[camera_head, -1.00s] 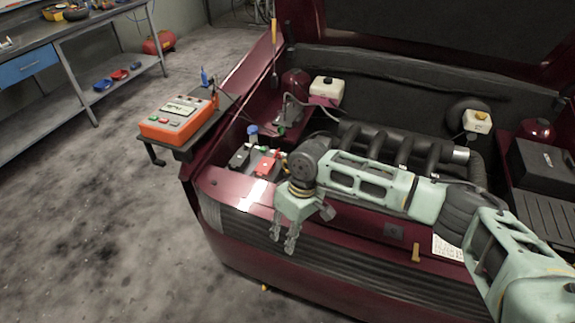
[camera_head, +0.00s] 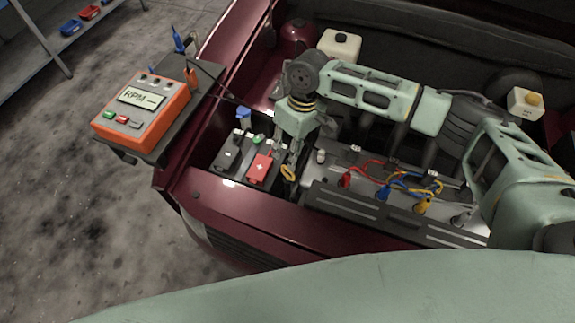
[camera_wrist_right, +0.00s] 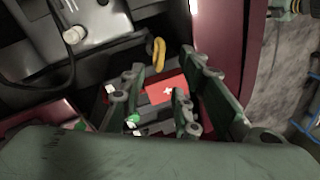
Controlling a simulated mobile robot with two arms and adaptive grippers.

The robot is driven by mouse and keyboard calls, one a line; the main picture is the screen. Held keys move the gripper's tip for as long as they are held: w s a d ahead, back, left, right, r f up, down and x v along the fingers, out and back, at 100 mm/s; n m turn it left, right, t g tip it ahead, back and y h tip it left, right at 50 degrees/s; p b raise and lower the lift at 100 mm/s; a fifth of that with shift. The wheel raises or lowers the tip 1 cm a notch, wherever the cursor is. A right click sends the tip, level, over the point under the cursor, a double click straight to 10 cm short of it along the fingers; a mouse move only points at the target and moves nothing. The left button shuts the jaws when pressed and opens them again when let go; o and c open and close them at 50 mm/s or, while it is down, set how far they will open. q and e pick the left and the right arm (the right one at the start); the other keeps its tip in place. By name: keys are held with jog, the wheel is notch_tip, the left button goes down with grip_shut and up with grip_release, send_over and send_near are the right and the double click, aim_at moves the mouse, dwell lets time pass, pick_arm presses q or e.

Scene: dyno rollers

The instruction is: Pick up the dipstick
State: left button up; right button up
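The dipstick shows as a small yellow loop handle (camera_head: 288,173) beside the red battery terminal cover in the engine bay. In the right wrist view its yellow loop (camera_wrist_right: 158,53) stands near the fingertips, roughly between the two sides of the gripper. My right gripper (camera_head: 287,155) points down just above and beside the loop. In the wrist view its fingers (camera_wrist_right: 164,66) are spread apart with nothing held between them. The lower part of the dipstick is hidden. My left gripper is not in view.
The battery with its red cover (camera_head: 262,168) sits left of the gripper. The engine cover (camera_head: 335,205) with coloured leads is to the right. An orange RPM tester (camera_head: 143,110) stands on a side shelf. The car's front edge (camera_head: 240,215) lies nearer me.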

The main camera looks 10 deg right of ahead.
aim_at(286, 177)
jog(key=f, duration=0.1)
jog(key=s+f+p, duration=0.1)
jog(key=shift+a+f, duration=0.15)
jog(key=shift+f, duration=0.15)
jog(key=shift+a+f+p, duration=0.15)
jog(key=shift+f+p, duration=0.1)
jog(key=shift+f, duration=0.35)
jog(key=shift+a+f+p, duration=0.15)
jog(key=shift+f+p, duration=0.1)
jog(key=shift+f, duration=0.3)
notch_tip(286, 177, down, 2)
jog(key=shift+w+a+f, duration=0.1)
jog(key=shift+a+f, duration=0.05)
jog(key=shift+f, duration=0.05)
jog(key=c, duration=0.5)
jog(key=shift+c, duration=1.1)
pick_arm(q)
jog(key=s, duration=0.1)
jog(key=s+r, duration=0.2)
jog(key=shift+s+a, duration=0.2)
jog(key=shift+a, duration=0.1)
pick_arm(e)
grip_shut()
